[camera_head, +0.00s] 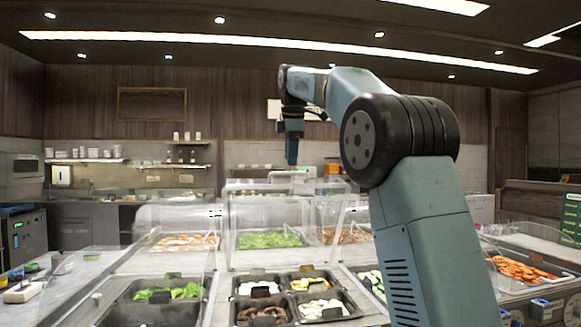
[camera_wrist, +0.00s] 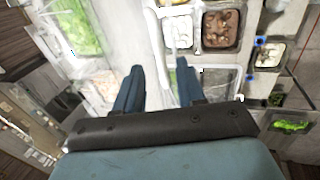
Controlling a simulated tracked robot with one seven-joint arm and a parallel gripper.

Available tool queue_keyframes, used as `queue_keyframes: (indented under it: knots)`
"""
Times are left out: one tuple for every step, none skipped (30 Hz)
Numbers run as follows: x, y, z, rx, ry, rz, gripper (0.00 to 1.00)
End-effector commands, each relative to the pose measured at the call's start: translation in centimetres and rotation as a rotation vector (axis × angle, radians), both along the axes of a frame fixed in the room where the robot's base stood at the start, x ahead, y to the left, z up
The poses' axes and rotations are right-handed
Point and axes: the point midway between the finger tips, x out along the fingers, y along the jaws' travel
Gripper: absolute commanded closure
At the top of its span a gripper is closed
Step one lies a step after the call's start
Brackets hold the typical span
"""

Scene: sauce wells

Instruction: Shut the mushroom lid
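My gripper (camera_head: 292,152) hangs high over the far part of the counter in the head view, pointing down. In the wrist view its two fingers (camera_wrist: 158,85) stand apart with nothing gripped between them. Brown pieces that look like mushrooms lie in a dark bin (camera_head: 241,320) at the front middle of the head view. A bin of brown pieces (camera_wrist: 237,43) also shows up and right of the fingers in the wrist view. Clear covers (camera_head: 268,213) stand behind the bins. I cannot tell which one is the mushroom lid, or its exact angle.
A bin of greens (camera_head: 172,291) is left of the middle bins, and orange pieces (camera_head: 522,269) lie in a tray at the right. Clear panels rise around the wells. A white object (camera_head: 22,293) lies on the left counter.

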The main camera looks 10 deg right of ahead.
Motion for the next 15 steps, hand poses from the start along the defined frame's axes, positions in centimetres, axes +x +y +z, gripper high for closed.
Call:
queue_keyframes:
  knots:
    - [0.2, 0.0, -0.8, 0.0, 0.002, 0.0, 0.61]
    - [0.3, 0.0, -1.2, 0.0, 0.002, 0.0, 0.61]
    - [0.5, 0.0, -1.6, 0.0, 0.001, 0.0, 0.61]
    - [0.6, 0.0, -2.0, 0.0, 0.001, 0.0, 0.61]
    - [0.7, 0.0, -2.2, 0.0, 0.001, 0.0, 0.61]
    - [0.8, 0.0, -2.6, 0.0, 0.001, 0.0, 0.61]
    - [0.9, 0.0, -2.8, 0.0, 0.0, 0.0, 0.61]
    - [0.9, 0.0, -3.0, 0.0, 0.0, 0.0, 0.61]
    - [1.0, 0.0, -3.2, 0.0, 0.0, 0.0, 0.61]
    - [1.0, 0.0, -3.3, 0.0, 0.0, 0.0, 0.61]
    - [1.1, 0.0, -3.4, 0.0, 0.0, 0.0, 0.61]
    - [1.1, 0.0, -3.5, 0.0, 0.0, 0.0, 0.61]
    - [1.1, 0.0, -3.5, 0.0, 0.0, 0.0, 0.61]
    - [1.1, 0.0, -3.5, 0.0, -0.001, 0.0, 0.61]
    - [1.1, 0.0, -3.5, 0.0, -0.001, 0.0, 0.61]
